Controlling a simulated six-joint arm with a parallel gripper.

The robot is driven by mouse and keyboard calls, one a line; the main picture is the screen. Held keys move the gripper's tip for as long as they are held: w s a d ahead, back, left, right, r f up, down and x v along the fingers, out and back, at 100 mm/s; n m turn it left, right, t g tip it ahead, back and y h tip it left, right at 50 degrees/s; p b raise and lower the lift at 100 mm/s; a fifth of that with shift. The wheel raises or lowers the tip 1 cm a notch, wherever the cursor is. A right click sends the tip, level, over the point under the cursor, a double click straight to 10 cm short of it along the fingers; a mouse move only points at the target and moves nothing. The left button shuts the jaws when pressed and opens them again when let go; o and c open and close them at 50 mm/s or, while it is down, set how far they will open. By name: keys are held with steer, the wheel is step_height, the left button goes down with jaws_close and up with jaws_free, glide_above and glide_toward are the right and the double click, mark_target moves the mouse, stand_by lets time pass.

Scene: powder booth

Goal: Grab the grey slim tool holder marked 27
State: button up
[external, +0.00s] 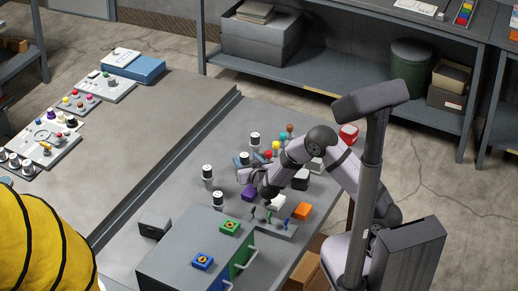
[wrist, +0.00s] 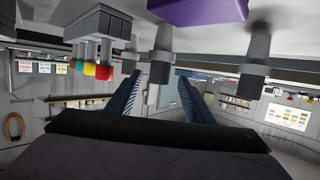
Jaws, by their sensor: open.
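My gripper (external: 246,162) is open over the grey table, amid several upright grey holders with white and black tops. One holder (external: 208,172) stands left of it, one (external: 218,198) in front and one (external: 255,139) behind. The wrist view is upside down. There my gripper (wrist: 157,76) shows two blue fingers, apart, with a slim grey holder (wrist: 162,48) in line with the gap; whether it is between the tips or beyond them I cannot tell. Another grey holder (wrist: 256,62) is right of the fingers. The number 27 is not readable on any holder.
A purple block (external: 249,194) is close to my gripper; an orange block (external: 301,211) is nearer the front right. Red, yellow and green-tipped pieces (wrist: 92,69) are left of the fingers in the wrist view. A grey box (external: 190,250) stands in front.

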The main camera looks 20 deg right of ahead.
steer(key=shift+p+x, duration=1.35)
steer(key=shift+x, duration=2.35)
steer(key=shift+d+f, duration=0.1)
jaws_close()
